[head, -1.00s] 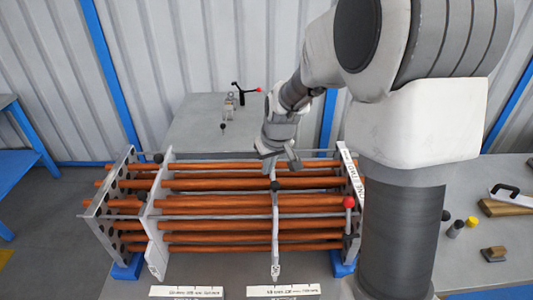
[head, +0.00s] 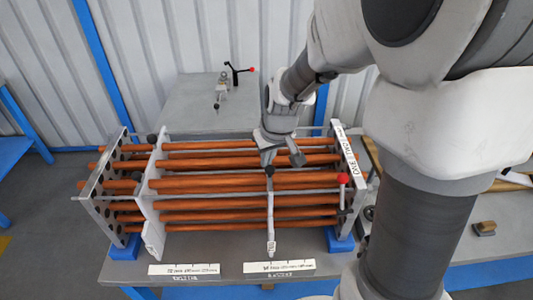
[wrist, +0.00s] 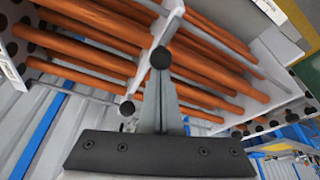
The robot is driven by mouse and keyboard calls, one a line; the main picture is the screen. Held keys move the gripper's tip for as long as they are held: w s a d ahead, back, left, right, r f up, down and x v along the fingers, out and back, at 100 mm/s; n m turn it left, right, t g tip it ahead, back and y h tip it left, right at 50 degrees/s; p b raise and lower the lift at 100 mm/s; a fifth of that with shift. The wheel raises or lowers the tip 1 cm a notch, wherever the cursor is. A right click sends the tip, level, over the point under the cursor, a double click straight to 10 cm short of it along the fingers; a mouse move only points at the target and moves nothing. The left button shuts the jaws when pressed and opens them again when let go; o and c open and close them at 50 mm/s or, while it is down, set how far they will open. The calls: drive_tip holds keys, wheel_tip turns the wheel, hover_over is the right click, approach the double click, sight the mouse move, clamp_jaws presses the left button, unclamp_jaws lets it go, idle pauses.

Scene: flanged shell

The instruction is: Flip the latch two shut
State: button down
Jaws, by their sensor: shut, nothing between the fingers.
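The flanged shell is a frame of orange tubes (head: 210,184) between upright plates. A black knob (head: 270,170) sits on top of the middle grey bar (head: 271,215); it also shows in the wrist view (wrist: 160,57). A red-knobbed lever (head: 343,178) stands at the right end. Which of these is latch two I cannot tell. My gripper (head: 271,158) is shut and empty, over the tubes just behind the black knob. In the wrist view its closed fingers (wrist: 161,82) point at this knob; contact cannot be told.
Another black knob (head: 152,139) sits on the left white plate (head: 153,205). Paper labels (head: 279,266) lie on the bench front, their text unclear.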

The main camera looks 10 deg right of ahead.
drive_tip(key=shift+s, duration=0.25)
drive_tip(key=v, duration=1.7)
drive_tip(key=shift+r, duration=0.2)
drive_tip(key=shift+s+a, duration=0.1)
drive_tip(key=s+f+m+t, duration=0.1)
drive_tip(key=s+f+m, duration=0.1)
drive_tip(key=s, duration=1.1)
drive_tip(key=shift+s+a+f+t+h, duration=0.15)
drive_tip(key=shift+s+a+t+h, duration=0.1)
drive_tip(key=shift+t+h, duration=0.15)
